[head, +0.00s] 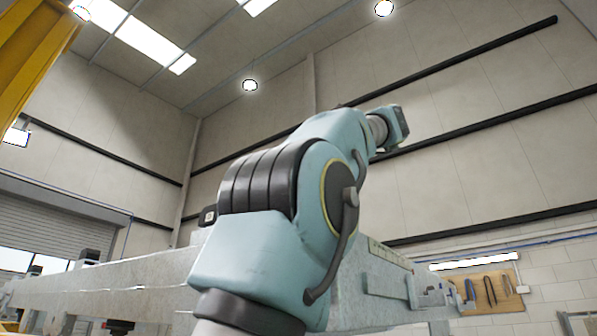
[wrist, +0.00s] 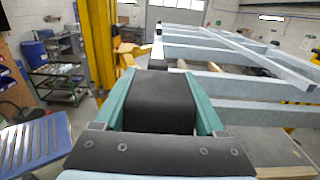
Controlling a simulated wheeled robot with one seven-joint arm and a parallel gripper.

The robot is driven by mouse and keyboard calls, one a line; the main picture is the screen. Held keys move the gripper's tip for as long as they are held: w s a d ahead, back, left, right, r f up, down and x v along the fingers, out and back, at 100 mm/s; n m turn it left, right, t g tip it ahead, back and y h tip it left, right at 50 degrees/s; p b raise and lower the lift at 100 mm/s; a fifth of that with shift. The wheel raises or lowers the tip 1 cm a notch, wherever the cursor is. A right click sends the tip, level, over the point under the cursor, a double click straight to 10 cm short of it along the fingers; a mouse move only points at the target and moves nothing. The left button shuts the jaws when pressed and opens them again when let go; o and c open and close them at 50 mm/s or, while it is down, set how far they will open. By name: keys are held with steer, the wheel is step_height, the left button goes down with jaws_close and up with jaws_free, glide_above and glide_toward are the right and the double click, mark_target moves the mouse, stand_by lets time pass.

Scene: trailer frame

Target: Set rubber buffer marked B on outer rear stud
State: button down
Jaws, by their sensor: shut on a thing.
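In the wrist view a black block, the rubber buffer (wrist: 160,100), sits between the two teal fingers of my gripper (wrist: 157,84). The gripper is shut on its sides and holds it up in front of the trailer frame. No letter can be read on the block. The pale grey trailer frame (wrist: 265,112) spreads to the right and beyond, with long rails and crossbars. In the head view my arm covers the middle, and the frame's long beam (head: 130,283) shows behind it. I cannot make out the outer rear stud, and the buffer is not visible in the head view.
In the wrist view a yellow post (wrist: 98,42) stands just left of the gripper. A blue slatted surface (wrist: 35,143) is at lower left, with a dark trolley (wrist: 58,80) beyond. In the head view a tool board (head: 487,291) hangs at right.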

steer(key=shift+f+b, duration=0.4)
steer(key=shift+f, duration=1)
steer(key=shift+f+b, duration=0.7)
steer(key=shift+f, duration=0.05)
steer(key=shift+s+d, duration=0.1)
steer(key=shift+f, duration=0.2)
steer(key=shift+f+b, duration=1.3)
steer(key=shift+b, duration=0.2)
jaws_free()
steer(key=v, duration=1)
steer(key=shift+s+d+b, duration=0.25)
steer(key=shift+d+b, duration=0.05)
steer(key=shift+b, duration=0.05)
